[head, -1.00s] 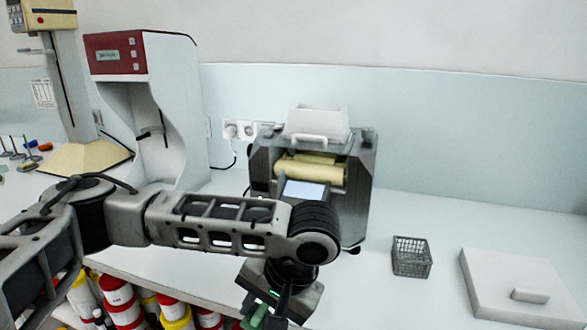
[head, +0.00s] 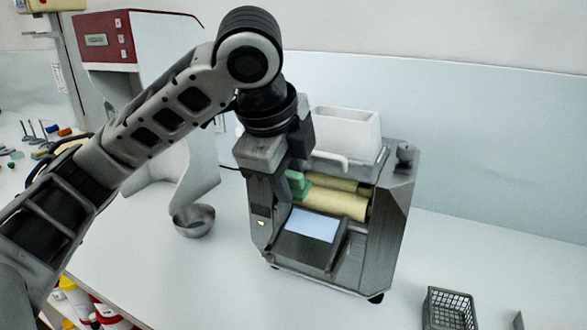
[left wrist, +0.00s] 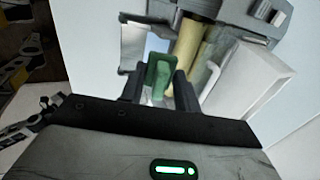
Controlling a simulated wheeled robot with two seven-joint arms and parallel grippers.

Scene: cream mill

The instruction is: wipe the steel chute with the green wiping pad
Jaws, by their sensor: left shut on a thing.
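The green wiping pad (head: 298,184) is held in my left gripper (head: 287,176), in front of the left end of the mill's cream rollers (head: 335,203). In the left wrist view the pad (left wrist: 160,74) sits between the two dark fingers of the left gripper (left wrist: 159,84), which are shut on it. The steel chute (head: 313,225) looks like the bright, pale sloping plate in a dark frame below the rollers. The pad is above the chute's upper left edge; I cannot tell whether it touches anything. My right gripper is not in view.
A white hopper (head: 345,130) tops the mill (head: 388,225). A metal bowl (head: 194,221) stands left of the mill, before the red and white machine (head: 130,40). A grey wire basket (head: 450,310) is at the lower right.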

